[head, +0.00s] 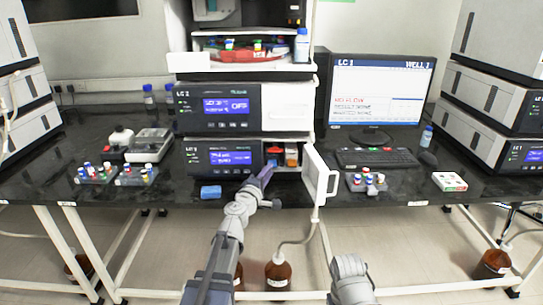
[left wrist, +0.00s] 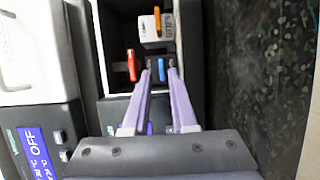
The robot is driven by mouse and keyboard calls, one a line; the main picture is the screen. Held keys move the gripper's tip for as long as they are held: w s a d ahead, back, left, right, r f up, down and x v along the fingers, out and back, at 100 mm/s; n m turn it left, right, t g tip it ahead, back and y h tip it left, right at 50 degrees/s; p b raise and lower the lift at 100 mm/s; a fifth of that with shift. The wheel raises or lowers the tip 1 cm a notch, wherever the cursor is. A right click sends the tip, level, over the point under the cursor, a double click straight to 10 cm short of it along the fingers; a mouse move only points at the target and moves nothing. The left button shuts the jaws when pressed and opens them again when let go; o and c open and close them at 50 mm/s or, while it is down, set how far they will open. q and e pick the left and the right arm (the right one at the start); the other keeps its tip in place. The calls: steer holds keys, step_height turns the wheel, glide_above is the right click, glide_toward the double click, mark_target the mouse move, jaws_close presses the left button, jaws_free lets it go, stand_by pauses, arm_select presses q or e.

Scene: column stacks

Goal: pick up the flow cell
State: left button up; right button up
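The lower LC module (head: 220,157) has an open compartment at its right end, with its white door (head: 320,175) swung out. In the left wrist view, a white block with an orange handle (left wrist: 152,30) and a red-handled part (left wrist: 131,65) sit inside. I cannot tell for certain which is the flow cell; the white block is the likeliest. My left gripper (head: 266,172) is at the compartment's front. Its two purple fingers (left wrist: 160,72) point inward with a gap between the tips, just short of the white block. Small dark and blue parts show between them. My right gripper is out of view.
A blue box (head: 210,192) lies at the bench's front edge, left of my left arm. Vial racks (head: 117,175) stand at the left and another (head: 367,183) at the right. The monitor (head: 379,90) and keyboard (head: 377,159) stand right of the door.

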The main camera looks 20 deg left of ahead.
mark_target(272, 157)
arm_select(q)
steer(key=w, duration=0.4)
steer(key=shift+a+f, duration=0.15)
steer(key=shift+a, duration=0.05)
steer(key=shift+w+d, duration=0.1)
steer(key=shift+w, duration=0.35)
steer(key=shift+s, duration=0.1)
jaws_close()
stand_by(0.7)
